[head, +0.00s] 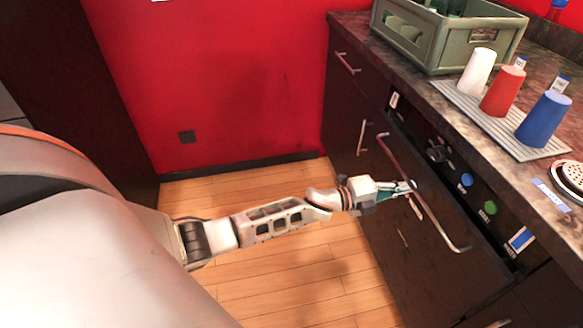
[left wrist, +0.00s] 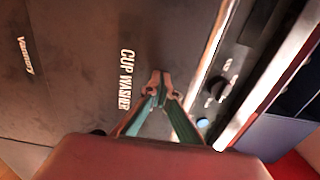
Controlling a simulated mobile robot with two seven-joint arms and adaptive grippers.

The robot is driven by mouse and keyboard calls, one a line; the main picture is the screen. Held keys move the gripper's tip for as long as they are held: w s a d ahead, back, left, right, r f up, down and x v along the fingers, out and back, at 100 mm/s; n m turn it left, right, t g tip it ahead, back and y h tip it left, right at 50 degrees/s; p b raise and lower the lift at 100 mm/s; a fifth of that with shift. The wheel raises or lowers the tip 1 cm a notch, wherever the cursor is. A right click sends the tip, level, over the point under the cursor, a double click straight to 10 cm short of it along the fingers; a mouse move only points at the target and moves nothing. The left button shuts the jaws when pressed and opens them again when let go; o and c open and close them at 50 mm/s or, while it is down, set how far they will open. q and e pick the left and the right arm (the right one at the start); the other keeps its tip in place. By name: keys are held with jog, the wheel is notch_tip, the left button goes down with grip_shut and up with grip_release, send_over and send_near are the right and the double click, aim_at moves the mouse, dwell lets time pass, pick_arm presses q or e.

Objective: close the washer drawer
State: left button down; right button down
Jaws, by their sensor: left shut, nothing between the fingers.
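The washer drawer is a dark front panel (head: 395,215) below the counter, with a long metal bar handle (head: 432,208). In the left wrist view, its front (left wrist: 90,60) carries the words "CUP WASHER". My left gripper (head: 410,186) reaches in from the left and is at the handle in the head view. In the left wrist view its fingertips (left wrist: 160,84) are together and empty, over the front beside the lettering. I cannot tell whether they touch the front, or how far the drawer stands out. My right gripper is not in view.
Knobs, one blue (head: 466,180) and one green (head: 490,207), sit in a dark strip above the drawer front. On the counter (head: 408,75) stand a green crate (head: 440,45) and a grey mat (head: 470,108) with white, red and blue cups. The wooden floor (head: 280,280) is clear.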

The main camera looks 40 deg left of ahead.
aim_at(417, 184)
pick_arm(q)
jog(key=x, duration=0.3)
jog(key=shift+w+d+r+b, duration=0.1)
jog(key=shift+w+d+b, duration=0.1)
jog(key=shift+b, duration=0.15)
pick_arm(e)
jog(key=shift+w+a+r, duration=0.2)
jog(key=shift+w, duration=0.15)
pick_arm(q)
jog(key=shift+a, duration=0.1)
